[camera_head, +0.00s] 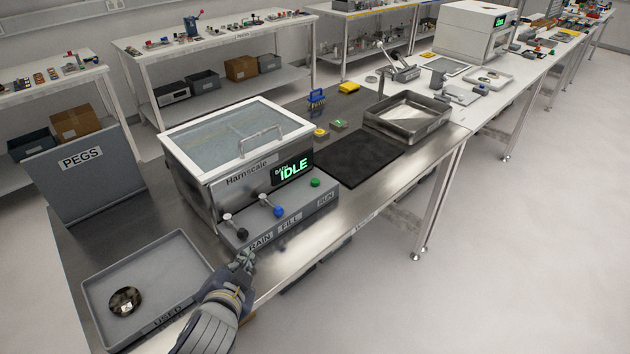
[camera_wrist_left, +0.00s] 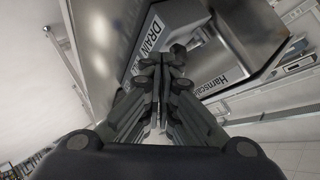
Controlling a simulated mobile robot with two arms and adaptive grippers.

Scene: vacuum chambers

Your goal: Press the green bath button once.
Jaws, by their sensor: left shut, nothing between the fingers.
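The bath (camera_head: 235,150) is a steel box with a white-framed glass lid, standing on the steel bench. Its display (camera_head: 292,169) reads "BATH IDLE" in green. The green button (camera_head: 315,183) sits on the grey front panel, above the RUN label. A blue knob (camera_head: 278,211) and metal levers are to its left, by DRAIN and FILL. My left gripper (camera_head: 246,257) is shut and empty, in front of the panel's DRAIN end, left of and nearer than the green button. In the left wrist view its closed fingers (camera_wrist_left: 163,75) cover part of the panel. My right gripper is not in view.
A grey USED tray (camera_head: 185,262) with a round metal piece lies left of my gripper. A black mat (camera_head: 358,157) and a steel tray (camera_head: 408,120) are right of the bath. The bench's front edge is close to my left gripper.

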